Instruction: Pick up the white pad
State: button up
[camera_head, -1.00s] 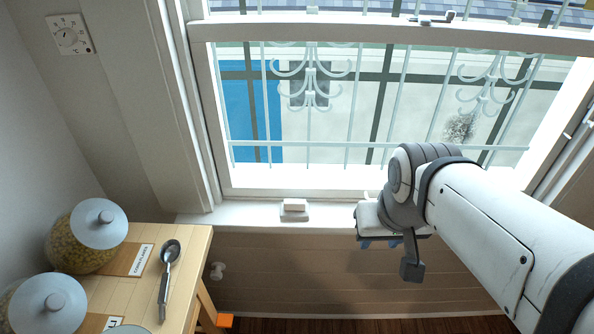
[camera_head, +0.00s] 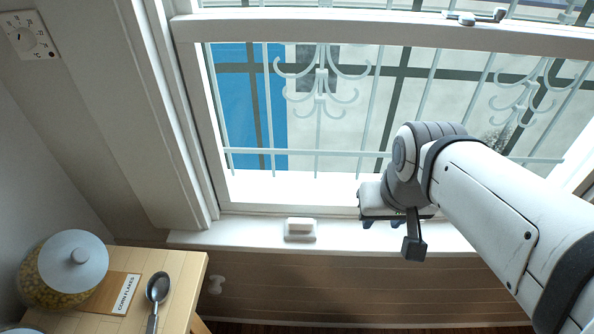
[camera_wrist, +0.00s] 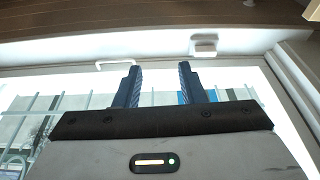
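The white pad (camera_head: 300,226) is a small pale block on the white windowsill, left of my arm in the head view. It seems to rest on a slightly larger pale base (camera_head: 300,237). In the wrist view a small pale block (camera_wrist: 204,44), which looks like the pad, lies beyond the fingers and to the right. My gripper (camera_head: 384,224) is over the sill, right of the pad and apart from it. In the wrist view its two dark blue fingers (camera_wrist: 158,68) are spread with nothing between them.
The sill (camera_head: 240,233) is clear between pad and gripper. A barred window (camera_head: 320,110) rises behind it. At lower left a wooden table (camera_head: 190,275) holds a jar (camera_head: 60,270) and a spoon (camera_head: 157,292). A white handle-like bar (camera_wrist: 115,63) shows in the wrist view.

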aim_at(301, 221)
jog(key=shift+s+d, duration=0.1)
jog(key=shift+s, duration=0.05)
jog(key=shift+o, duration=0.6)
jog(key=o, duration=0.8)
jog(key=w+a+f+b, duration=0.1)
jog(key=w+f+b, duration=0.2)
jog(key=w+a+f+b, duration=0.2)
jog(key=w+f+b, duration=0.1)
jog(key=f+b, duration=0.1)
jog(key=w+a+f+b, duration=0.2)
jog(key=w+f+b, duration=0.1)
jog(key=f+b, duration=0.1)
jog(key=shift+c, duration=0.2)
jog(key=o, duration=0.3)
jog(key=shift+m+t, duration=0.3)
jog(key=shift+t, duration=0.3)
jog(key=w+a+f+b, duration=0.2)
jog(key=a+f, duration=0.1)
jog(key=w+a+f+b, duration=0.2)
jog(key=w+a+f, duration=0.1)
jog(key=w+a+f+b, duration=0.2)
jog(key=f+b, duration=0.1)
jog(key=shift+w+a+f, duration=0.15)
jog(key=shift+a+f, duration=0.05)
jog(key=shift+a, duration=0.2)
jog(key=shift+w+a+f, duration=0.15)
jog(key=shift+f, duration=0.15)
jog(key=shift+d+b+x, duration=0.2)
jog(key=shift+b+x, duration=0.2)
jog(key=shift+x, duration=3.15)
